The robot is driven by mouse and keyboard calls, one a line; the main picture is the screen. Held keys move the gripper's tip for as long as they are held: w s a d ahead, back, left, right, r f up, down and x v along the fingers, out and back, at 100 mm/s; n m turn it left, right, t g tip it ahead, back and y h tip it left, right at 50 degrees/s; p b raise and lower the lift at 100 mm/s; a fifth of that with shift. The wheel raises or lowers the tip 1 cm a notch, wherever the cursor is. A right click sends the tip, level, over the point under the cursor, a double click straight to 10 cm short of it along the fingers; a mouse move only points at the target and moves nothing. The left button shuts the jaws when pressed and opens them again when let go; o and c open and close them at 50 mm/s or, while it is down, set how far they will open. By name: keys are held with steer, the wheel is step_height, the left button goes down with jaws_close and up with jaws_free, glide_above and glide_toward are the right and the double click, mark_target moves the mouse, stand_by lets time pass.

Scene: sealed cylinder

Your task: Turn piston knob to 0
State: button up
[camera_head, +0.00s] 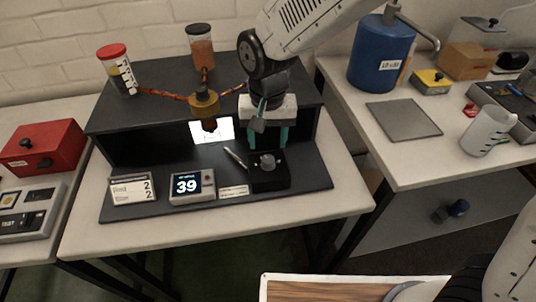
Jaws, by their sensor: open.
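The likely piston knob (267,161) is a grey round knob on top of a small black box (270,181) at the front right of the dark stand. I cannot read any marking on it. My gripper (268,140) points down with its teal fingers apart and empty. In the picture its fingertips are just above the knob, one to each side; contact is not visible. A small display box (192,187) left of the black box reads 39. A brass-coloured cylinder part (205,104) hangs under the stand's shelf, with braided lines running to it.
A pale pointed rod (235,157) leans beside the black box. A white card (132,189) stands at the left. Two jars, one red-lidded (119,72) and one dark-lidded (201,47), stand on the shelf. A blue tank (380,55) and a beaker (488,131) occupy the right table.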

mark_target(268, 159)
step_height(268, 159, down, 6)
steer(key=shift+f, duration=0.1)
steer(key=c, duration=1)
